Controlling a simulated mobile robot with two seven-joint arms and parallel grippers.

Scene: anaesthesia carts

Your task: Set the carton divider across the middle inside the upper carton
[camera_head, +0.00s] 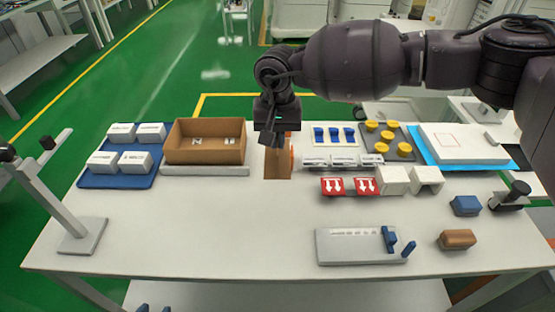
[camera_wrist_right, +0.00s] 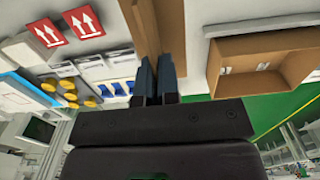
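The upper carton (camera_head: 205,152) is an open brown box at the back left of the table, with small white pieces inside. It also shows in the right wrist view (camera_wrist_right: 265,45). The carton divider (camera_head: 277,170) is a brown panel just right of the carton, partly hidden by my right gripper. It also shows in the right wrist view (camera_wrist_right: 173,25). My right gripper (camera_head: 272,138) points down over the divider. Its fingers (camera_wrist_right: 156,75) are close together with the divider's thin edge between them. Whether the divider touches the table is unclear. My left gripper is out of view.
A grey strip (camera_head: 205,171) lies before the carton. A blue tray (camera_head: 118,180) with white boxes is left of it. Red arrow cards (camera_head: 348,186), white boxes (camera_head: 394,181) and a yellow-capped tray (camera_head: 410,148) are right. The front middle is clear, left of a grey fixture (camera_head: 350,247).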

